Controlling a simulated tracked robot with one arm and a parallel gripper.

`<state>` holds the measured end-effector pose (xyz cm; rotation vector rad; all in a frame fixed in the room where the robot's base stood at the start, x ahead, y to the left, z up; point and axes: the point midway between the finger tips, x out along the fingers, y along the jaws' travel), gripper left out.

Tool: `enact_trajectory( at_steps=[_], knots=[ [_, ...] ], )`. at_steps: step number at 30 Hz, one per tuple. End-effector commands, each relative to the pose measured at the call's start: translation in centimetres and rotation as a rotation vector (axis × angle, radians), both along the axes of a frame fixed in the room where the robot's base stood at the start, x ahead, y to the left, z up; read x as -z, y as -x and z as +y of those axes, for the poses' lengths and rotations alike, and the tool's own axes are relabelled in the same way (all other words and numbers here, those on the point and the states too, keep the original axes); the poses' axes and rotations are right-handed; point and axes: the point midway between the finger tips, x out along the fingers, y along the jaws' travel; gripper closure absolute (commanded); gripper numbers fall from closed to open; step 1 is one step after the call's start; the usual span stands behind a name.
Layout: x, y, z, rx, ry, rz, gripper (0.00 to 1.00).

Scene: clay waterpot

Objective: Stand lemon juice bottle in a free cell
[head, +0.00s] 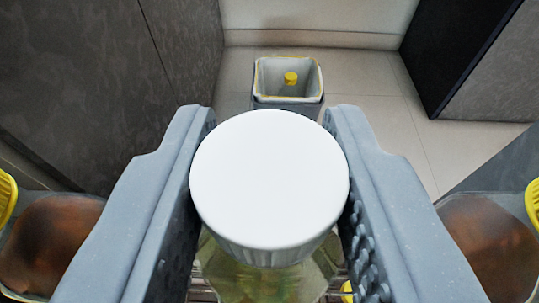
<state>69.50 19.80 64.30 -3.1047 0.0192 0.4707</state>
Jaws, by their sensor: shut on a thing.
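The lemon juice bottle (268,283) fills the lower middle of the head view, seen from above. It has a wide white ridged cap (269,178) and clear walls with pale yellow-green contents; no label shows. My gripper (269,150) is shut on it, with one grey finger on each side of the cap and neck. The bottle looks roughly upright. Its base is hidden below the frame, so I cannot tell what it rests on. No cell can be made out clearly; thin bars show faintly beside the bottle.
A grey bin (288,98) with a yellow-edged rim stands on the pale tiled floor ahead, holding a yellow-topped thing (290,78). Brown-filled containers with yellow parts sit at lower left (50,240) and lower right (490,245). Dark panels flank the floor.

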Motion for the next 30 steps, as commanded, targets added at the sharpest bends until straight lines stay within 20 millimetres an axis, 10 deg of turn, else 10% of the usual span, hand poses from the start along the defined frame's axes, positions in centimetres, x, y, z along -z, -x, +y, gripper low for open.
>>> enact_trajectory(
  at_steps=[14,15,17,30],
  knots=[
    [-0.08,-0.06,0.01,0.0,0.0,-0.003,1.0],
    [-0.08,-0.06,0.0,0.0,0.0,-0.003,0.63],
    [-0.08,-0.06,0.0,0.0,0.0,-0.002,0.46],
    [-0.29,0.7,0.05,-0.001,0.0,0.001,0.43]
  ],
)
